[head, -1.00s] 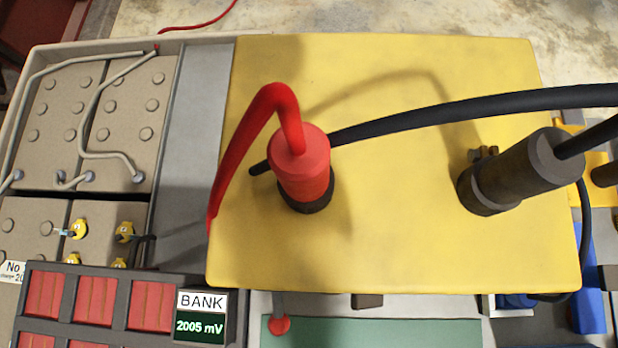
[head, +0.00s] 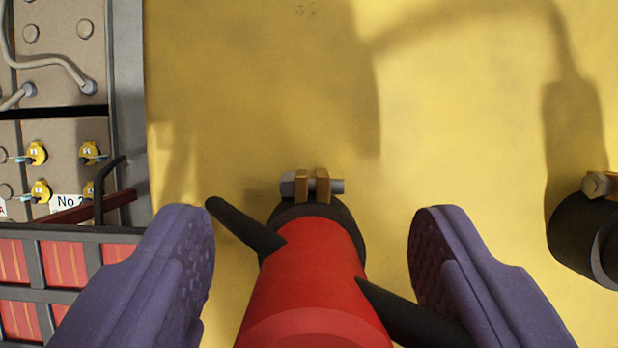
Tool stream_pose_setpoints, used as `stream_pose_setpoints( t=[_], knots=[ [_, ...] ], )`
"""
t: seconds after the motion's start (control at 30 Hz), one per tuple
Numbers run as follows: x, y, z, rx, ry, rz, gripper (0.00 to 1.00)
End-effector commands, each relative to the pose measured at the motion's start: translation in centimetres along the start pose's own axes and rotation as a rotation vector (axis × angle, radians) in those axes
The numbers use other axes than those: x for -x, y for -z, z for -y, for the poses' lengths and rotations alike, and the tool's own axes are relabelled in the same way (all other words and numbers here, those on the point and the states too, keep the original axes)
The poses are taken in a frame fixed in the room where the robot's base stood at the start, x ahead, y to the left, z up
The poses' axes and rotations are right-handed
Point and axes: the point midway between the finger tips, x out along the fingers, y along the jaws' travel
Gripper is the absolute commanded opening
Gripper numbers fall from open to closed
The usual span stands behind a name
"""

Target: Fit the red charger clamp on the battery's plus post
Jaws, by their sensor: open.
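The red charger clamp (head: 305,280) stands on a yellow top, with its red body toward me. It has a black collar, a grey bolt and brass lugs at its far end. A black bar sticks out on each side of it. My gripper (head: 310,225) is open, with one purple finger on each side of the red clamp and a gap on both sides. The beige battery cells (head: 60,50) are at the left, with grey posts and leads. I cannot tell which post is the plus post.
A black clamp (head: 585,235) with a brass bolt stands at the right edge of the yellow top (head: 470,110). At the lower left are a dark rack with red panels (head: 65,262), yellow caps (head: 38,153) and a partly hidden label. The yellow top beyond the red clamp is bare.

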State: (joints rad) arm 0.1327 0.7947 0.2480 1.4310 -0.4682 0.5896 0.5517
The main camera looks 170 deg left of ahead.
Motion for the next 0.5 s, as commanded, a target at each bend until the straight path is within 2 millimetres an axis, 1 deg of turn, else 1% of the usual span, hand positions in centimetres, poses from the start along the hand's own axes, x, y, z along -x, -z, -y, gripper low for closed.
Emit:
stream_pose_setpoints(
  t=[0.1,0.27,0.37,0.4,0.47,0.5],
  knots=[
    [-0.51,0.07,0.00,0.000,0.000,-0.002,0.64],
    [-0.48,0.07,0.00,0.000,0.000,-0.002,0.64],
    [-0.47,0.06,0.00,0.000,0.000,-0.001,0.44],
    [-0.47,0.06,0.00,0.000,0.000,-0.001,0.34],
    [-0.47,0.06,0.00,0.000,0.000,-0.001,0.21],
    [-0.47,0.05,0.00,0.000,0.000,-0.001,0.11]
  ],
)
